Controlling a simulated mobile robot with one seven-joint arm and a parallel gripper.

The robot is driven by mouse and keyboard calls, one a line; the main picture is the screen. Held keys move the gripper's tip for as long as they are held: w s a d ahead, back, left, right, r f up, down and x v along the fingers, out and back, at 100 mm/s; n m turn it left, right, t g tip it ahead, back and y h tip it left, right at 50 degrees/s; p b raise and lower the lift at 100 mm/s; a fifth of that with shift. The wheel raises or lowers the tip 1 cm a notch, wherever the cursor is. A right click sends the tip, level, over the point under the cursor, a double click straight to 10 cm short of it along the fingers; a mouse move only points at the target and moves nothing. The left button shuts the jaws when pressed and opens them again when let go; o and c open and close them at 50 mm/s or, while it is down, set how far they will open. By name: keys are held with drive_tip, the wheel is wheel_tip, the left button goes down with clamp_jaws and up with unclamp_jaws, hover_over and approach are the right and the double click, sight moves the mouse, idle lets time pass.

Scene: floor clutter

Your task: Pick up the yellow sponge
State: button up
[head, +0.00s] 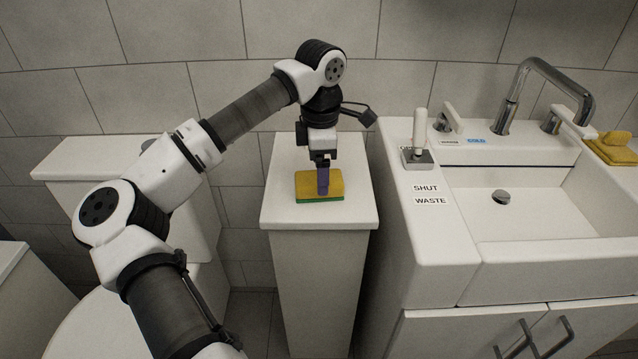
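A yellow sponge (304,186) with a green underside lies flat on top of a narrow white cabinet (283,211). My gripper (323,188) points straight down over the sponge, its finger overlapping the sponge's middle in the head view. Only one finger shows clearly, seen edge-on, so I cannot tell whether the fingers are open or shut, or whether they touch the sponge. The part of the sponge behind the finger is hidden.
A sink unit (522,200) with a curved faucet (545,85) stands to the right, with a small white-handled item (419,140) on its left ledge. Another yellow object (612,148) sits at the far right. A toilet (110,300) stands left; a tiled wall is behind.

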wheel_tip(320, 180, down, 4)
drive_tip(key=shift+a+r, duration=0.1)
drive_tip(key=shift+r, duration=0.1)
drive_tip(key=c, duration=1.1)
drive_tip(key=shift+o, duration=0.2)
drive_tip(key=shift+r, duration=0.15)
